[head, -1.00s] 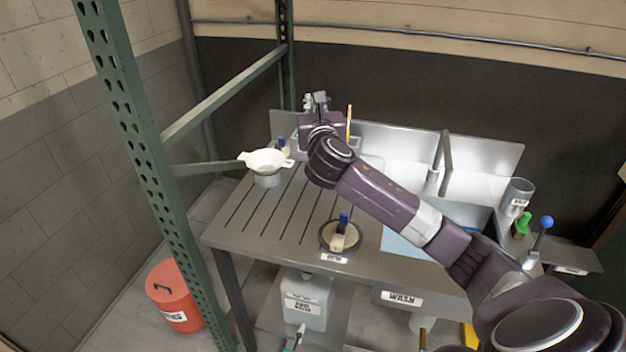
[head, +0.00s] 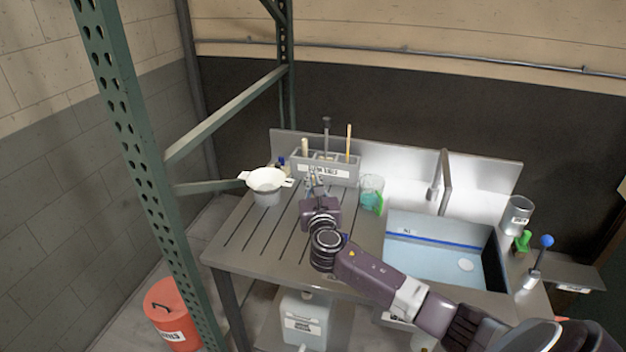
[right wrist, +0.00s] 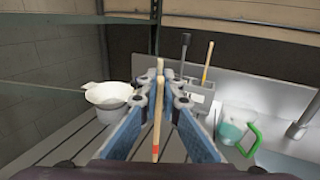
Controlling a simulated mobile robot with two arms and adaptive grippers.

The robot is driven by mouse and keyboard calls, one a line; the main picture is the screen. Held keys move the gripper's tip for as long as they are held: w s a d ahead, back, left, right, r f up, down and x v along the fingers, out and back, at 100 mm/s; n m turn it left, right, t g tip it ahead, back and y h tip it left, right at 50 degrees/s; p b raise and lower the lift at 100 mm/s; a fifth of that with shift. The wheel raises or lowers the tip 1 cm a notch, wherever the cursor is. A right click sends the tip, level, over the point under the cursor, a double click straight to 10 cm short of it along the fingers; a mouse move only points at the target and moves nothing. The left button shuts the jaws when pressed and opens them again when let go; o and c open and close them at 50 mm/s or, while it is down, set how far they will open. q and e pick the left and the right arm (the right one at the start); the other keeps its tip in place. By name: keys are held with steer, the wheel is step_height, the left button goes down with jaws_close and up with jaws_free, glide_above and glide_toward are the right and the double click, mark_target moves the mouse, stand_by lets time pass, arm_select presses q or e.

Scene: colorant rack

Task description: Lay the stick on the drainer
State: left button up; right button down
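My right gripper (head: 314,184) is in front of the rack, above the back of the drainer. In the right wrist view its blue fingers (right wrist: 163,95) are closed around a thin pale wooden stick (right wrist: 157,122). The stick runs upright in that picture, with a red band near its lower end. It is too small to make out in the head view. The drainer (head: 250,240) is the grey grooved surface on the left of the sink table; its visible grooves are bare. My left gripper is not in view.
A labelled rack (head: 325,172) at the back holds upright tools. A white strainer on a pot (head: 265,183) stands at the drainer's back left. A beaker with green (head: 371,194) is right of the gripper, beside the water-filled sink (head: 440,260). A green post rises at left.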

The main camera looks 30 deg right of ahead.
steer(key=c, duration=2.2)
jaws_free()
steer(key=shift+o, duration=0.2)
steer(key=b+v, duration=0.2)
steer(key=v, duration=1)
steer(key=shift+r, duration=0.1)
